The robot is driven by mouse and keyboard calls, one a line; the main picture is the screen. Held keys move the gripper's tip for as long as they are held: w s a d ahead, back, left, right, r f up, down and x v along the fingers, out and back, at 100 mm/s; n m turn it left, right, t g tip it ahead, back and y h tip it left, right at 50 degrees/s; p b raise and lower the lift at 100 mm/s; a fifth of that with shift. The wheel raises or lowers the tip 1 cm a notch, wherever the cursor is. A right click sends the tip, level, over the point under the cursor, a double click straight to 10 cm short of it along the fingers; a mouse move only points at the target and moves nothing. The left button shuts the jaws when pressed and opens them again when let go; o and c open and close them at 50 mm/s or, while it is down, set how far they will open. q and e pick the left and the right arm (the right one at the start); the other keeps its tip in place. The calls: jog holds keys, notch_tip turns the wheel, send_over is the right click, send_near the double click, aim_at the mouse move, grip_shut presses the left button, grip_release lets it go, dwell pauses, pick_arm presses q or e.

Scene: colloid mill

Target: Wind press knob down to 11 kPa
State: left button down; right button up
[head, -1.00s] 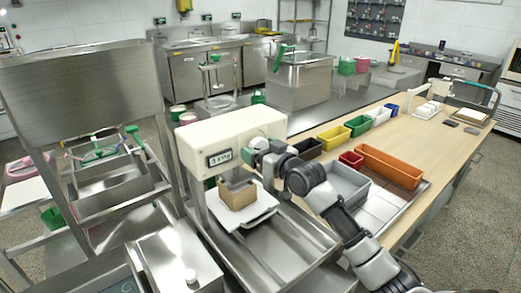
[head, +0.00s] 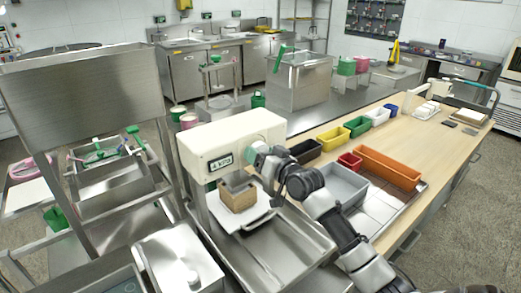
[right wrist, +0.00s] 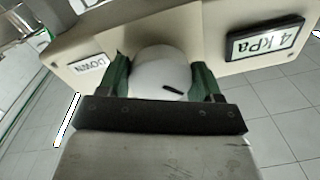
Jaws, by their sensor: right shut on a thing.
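The press is a cream housing (head: 215,138) with a small display (head: 220,162). In the right wrist view the display (right wrist: 268,42) reads 4 kPa. The press knob (right wrist: 160,72) is white and round with a short dark mark, on the housing face between the display and a "DOWN" label (right wrist: 90,66). My right gripper (right wrist: 160,85) has its green fingers on both sides of the knob and is shut on it; in the head view it is at the housing's right end. A brown box (head: 238,198) with a grey piece at its top stands under the housing. My left gripper is out of view.
The box stands on a white board (head: 256,223) over a steel tray (head: 285,250). Coloured bins, among them an orange one (head: 388,165) and a grey one (head: 343,182), stand on the wooden bench to the right. A steel rack (head: 90,90) stands at left.

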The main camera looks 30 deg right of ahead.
jog(key=m+p, duration=0.1)
jog(key=m, duration=0.2)
jog(key=m+p, duration=0.2)
jog(key=m, duration=0.1)
jog(key=shift+r+m, duration=0.2)
jog(key=shift+m, duration=0.2)
jog(key=m+p, duration=0.2)
jog(key=m, duration=0.1)
jog(key=shift+t+h, duration=0.3)
jog(key=shift+m+p, duration=0.65)
jog(key=shift+m, duration=1.05)
jog(key=shift+f, duration=0.1)
jog(key=o, duration=0.9)
